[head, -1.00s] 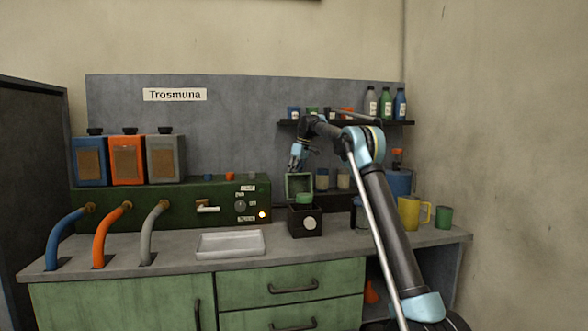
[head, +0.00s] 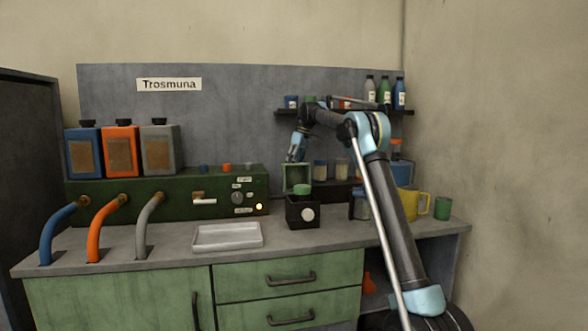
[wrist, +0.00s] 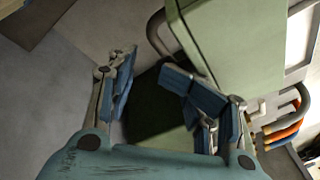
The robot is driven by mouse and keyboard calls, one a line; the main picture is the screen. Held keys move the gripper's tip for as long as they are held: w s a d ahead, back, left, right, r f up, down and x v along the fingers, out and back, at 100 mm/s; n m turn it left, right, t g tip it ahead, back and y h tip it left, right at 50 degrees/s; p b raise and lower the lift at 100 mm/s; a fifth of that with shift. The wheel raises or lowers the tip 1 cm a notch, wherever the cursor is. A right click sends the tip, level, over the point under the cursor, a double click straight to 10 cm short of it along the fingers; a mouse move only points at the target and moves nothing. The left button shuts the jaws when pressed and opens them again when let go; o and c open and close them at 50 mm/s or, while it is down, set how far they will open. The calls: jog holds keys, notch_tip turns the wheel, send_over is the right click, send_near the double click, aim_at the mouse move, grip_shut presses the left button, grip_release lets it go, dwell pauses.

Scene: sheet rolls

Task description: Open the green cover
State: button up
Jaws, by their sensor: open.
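The green cover (head: 286,178) shows in the head view as a pale green square frame with a darker inside, standing upright behind a small dark box (head: 291,213) with a white disc on its front. A small green round piece (head: 302,189) sits at the box top. My gripper (head: 294,158) is just above the cover's upper edge. In the wrist view my gripper (wrist: 158,90) is open, its blue pads apart. A large pale green panel (wrist: 235,45), apparently the cover, is close beside and behind the right finger. A dark green area lies between the fingers; contact cannot be told.
A white tray (head: 228,237) lies left of the box. A green machine (head: 150,203) with hoses stands farther left. A shelf (head: 345,112) with bottles hangs above.

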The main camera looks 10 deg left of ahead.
jog(key=shift+a+r, duration=0.1)
jog(key=v, duration=0.7)
dwell(0.4)
jog(key=shift+r, duration=0.1)
